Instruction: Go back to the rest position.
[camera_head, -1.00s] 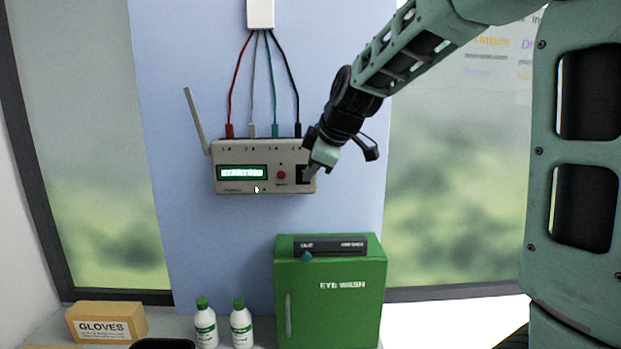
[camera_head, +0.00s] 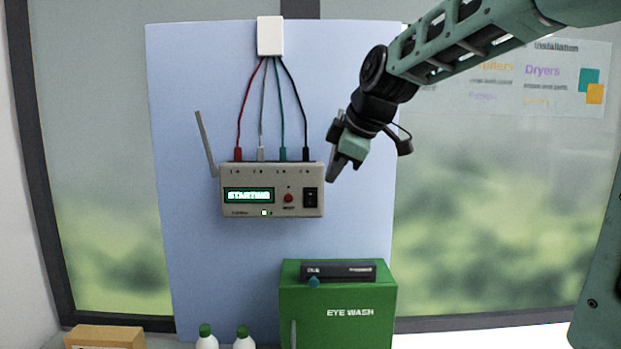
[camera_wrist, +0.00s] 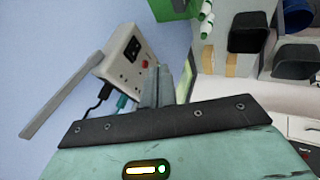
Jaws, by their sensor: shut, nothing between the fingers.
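My gripper (camera_head: 335,165) is shut and empty, just right of the upper right corner of the beige control box (camera_head: 240,210) on the blue panel. Its fingers (camera_wrist: 165,85) also show in the wrist view, together, with the box (camera_wrist: 145,65) beyond them to the left. The box has a lit green display (camera_head: 249,195) reading "STARTING", a red button (camera_head: 289,198) and a black rocker switch (camera_head: 310,197). There looks to be a small gap between the fingertips and the box.
Red, white, green and black cables run from the box up to a white unit (camera_head: 270,37). A grey antenna (camera_head: 206,142) rises at the box's left. A green eye wash cabinet (camera_head: 335,318) stands below. Two bottles (camera_head: 206,338) and a cardboard box (camera_head: 105,338) are lower left.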

